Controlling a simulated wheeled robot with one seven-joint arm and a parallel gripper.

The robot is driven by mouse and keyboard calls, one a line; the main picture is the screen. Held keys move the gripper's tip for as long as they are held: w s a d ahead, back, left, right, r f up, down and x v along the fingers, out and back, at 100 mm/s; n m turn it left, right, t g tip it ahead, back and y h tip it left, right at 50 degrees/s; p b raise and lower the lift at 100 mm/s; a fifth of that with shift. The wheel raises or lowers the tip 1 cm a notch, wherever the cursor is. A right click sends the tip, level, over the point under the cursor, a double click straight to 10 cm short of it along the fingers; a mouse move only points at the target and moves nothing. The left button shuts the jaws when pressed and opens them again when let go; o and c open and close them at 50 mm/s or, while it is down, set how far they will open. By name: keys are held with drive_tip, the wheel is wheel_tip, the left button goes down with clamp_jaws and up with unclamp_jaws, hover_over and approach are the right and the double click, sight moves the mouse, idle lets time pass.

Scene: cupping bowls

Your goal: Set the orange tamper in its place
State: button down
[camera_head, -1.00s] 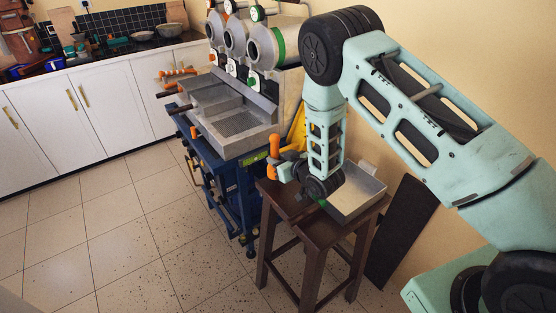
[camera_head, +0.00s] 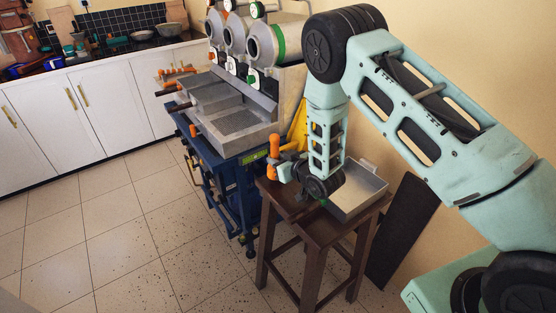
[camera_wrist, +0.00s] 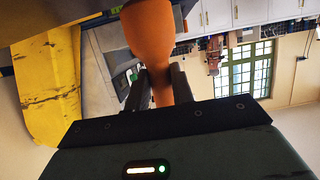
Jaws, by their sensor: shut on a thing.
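My gripper (camera_wrist: 158,90) is shut on the orange tamper (camera_wrist: 152,38), with its fingers on either side of the narrow part. In the wrist view the wider orange part runs up to the top edge, so that end is cut off. In the head view the tamper (camera_head: 274,146) shows as an orange upright shape at the left of my wrist, above the left side of the dark wooden stool (camera_head: 318,228). My wrist hides part of the stool top. I cannot tell whether the tamper touches anything.
A metal tray (camera_head: 372,184) sits on the stool's right side, close to my wrist. A yellow panel (camera_wrist: 50,85) stands close at the left in the wrist view. The coffee machine (camera_head: 240,135) on a blue cart is left of the stool. The tiled floor (camera_head: 130,220) is clear.

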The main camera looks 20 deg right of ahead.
sight(277, 137)
drive_tip(key=shift+f+b, duration=0.9)
drive_tip(key=shift+f, duration=0.05)
drive_tip(key=c, duration=1.1)
unclamp_jaws()
wheel_tip(277, 137, up, 10)
drive_tip(key=shift+b, duration=1.15)
drive_tip(key=shift+d, duration=0.1)
